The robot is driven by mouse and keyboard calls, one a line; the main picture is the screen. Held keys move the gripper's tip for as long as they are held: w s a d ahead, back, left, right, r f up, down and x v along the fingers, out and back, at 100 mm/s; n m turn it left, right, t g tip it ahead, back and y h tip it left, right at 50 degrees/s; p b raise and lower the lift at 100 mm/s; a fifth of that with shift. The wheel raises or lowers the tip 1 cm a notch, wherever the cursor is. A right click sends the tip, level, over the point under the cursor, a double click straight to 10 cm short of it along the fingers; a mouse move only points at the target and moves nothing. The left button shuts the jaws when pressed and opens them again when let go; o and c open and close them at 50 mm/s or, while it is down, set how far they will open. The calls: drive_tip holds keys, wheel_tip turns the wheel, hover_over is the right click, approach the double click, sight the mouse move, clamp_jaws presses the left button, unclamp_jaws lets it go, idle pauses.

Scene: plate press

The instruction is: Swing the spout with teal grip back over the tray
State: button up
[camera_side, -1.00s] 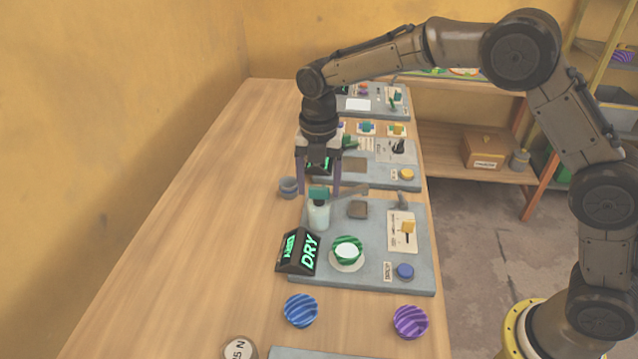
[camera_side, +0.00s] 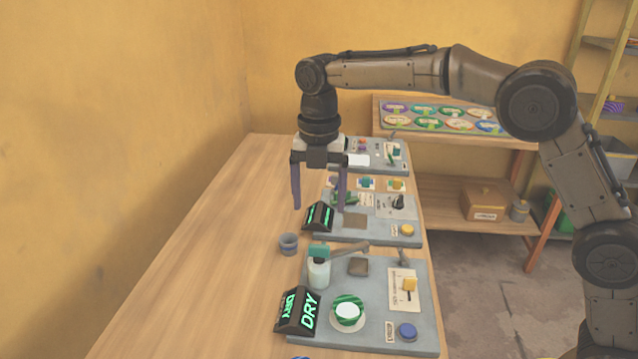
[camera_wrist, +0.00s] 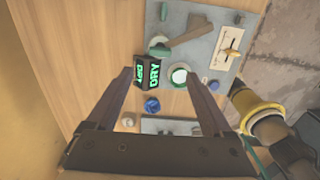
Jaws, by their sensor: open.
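The spout is a grey-brown bar (camera_side: 347,248) with a teal grip (camera_side: 319,250) at its left end. The grip is over a pale bottle-like cylinder (camera_side: 319,274); whether they touch is unclear. The bar runs right, above a dark square pad (camera_side: 358,267) on the near grey station board (camera_side: 375,320). I cannot tell whether this pad is the tray. The teal grip (camera_wrist: 160,50) and bar (camera_wrist: 190,31) also show in the wrist view. My gripper (camera_side: 319,209) is open and empty, apart from the grip and above it; its fingers (camera_wrist: 161,77) frame the wrist view.
A black DRY sign (camera_side: 299,312) and a green-striped dish (camera_side: 348,312) stand at the board's near left. A yellow switch (camera_side: 410,284) and blue button (camera_side: 407,332) are at right. More stations lie behind; the left table is clear.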

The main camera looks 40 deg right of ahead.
drive_tip(key=shift+r, duration=1.55)
